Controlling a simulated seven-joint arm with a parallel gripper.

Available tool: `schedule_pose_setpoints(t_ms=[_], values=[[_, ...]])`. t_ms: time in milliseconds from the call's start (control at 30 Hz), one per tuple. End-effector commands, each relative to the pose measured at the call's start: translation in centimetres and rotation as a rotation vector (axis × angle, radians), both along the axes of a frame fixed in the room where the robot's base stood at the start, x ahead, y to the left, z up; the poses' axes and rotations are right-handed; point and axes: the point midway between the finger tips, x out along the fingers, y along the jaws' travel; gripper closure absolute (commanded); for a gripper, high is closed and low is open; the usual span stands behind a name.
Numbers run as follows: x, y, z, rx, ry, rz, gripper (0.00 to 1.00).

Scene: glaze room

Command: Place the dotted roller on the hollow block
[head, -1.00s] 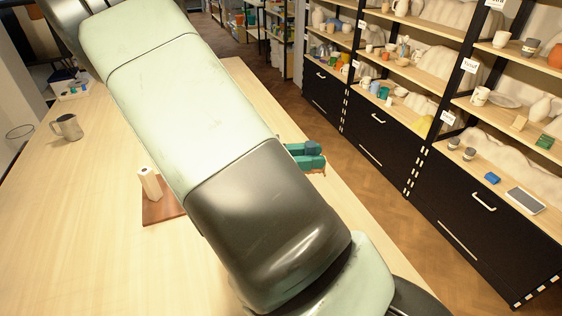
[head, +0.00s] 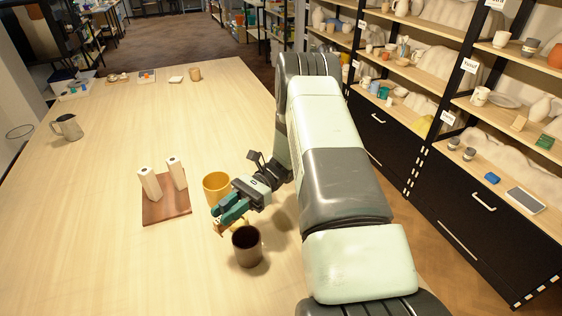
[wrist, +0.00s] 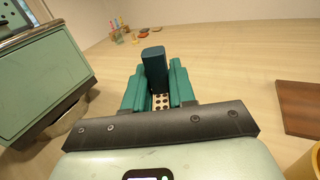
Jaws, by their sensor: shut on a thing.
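My gripper (head: 228,208) is low over the table, between a yellow mug and a dark brown mug. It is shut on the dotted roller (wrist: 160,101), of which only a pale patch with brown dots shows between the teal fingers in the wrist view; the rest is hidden. Two pale, upright blocks stand apart on a brown board (head: 158,214), left of my gripper: a nearer left block (head: 150,187) and a farther right block (head: 177,174). Both seem to have a dark opening on top, so I cannot tell which is the hollow block.
The yellow mug (head: 214,183) stands just behind my gripper, the dark brown mug (head: 247,247) just in front. Small items sit at the table's far end. The middle and front left are clear. Shelves (head: 430,75) line the right.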

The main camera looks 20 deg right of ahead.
Motion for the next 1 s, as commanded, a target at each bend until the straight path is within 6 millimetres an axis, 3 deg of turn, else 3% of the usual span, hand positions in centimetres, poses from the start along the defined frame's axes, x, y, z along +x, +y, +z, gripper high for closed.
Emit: schedule_pose_setpoints(t_ms=[167, 267, 400, 500, 600, 733, 867, 1000], values=[[7.8, -1.4, 1.1, 0.009, -0.008, -0.466, 1.0], [12.4, -3.9, 1.9, 0.011, -0.014, -0.727, 1.0], [17.8, -9.1, 3.1, 0.009, -0.023, -1.065, 1.0], [20.5, -13.3, 3.8, 0.007, -0.027, -1.266, 1.0], [22.2, -17.1, 4.3, 0.003, -0.028, -1.426, 1.0], [23.3, -20.7, 4.7, 0.001, -0.029, -1.566, 1.0], [23.7, -22.5, 4.6, -0.001, -0.028, -1.634, 1.0], [23.8, -22.9, 2.3, -0.002, -0.024, -1.65, 1.0]])
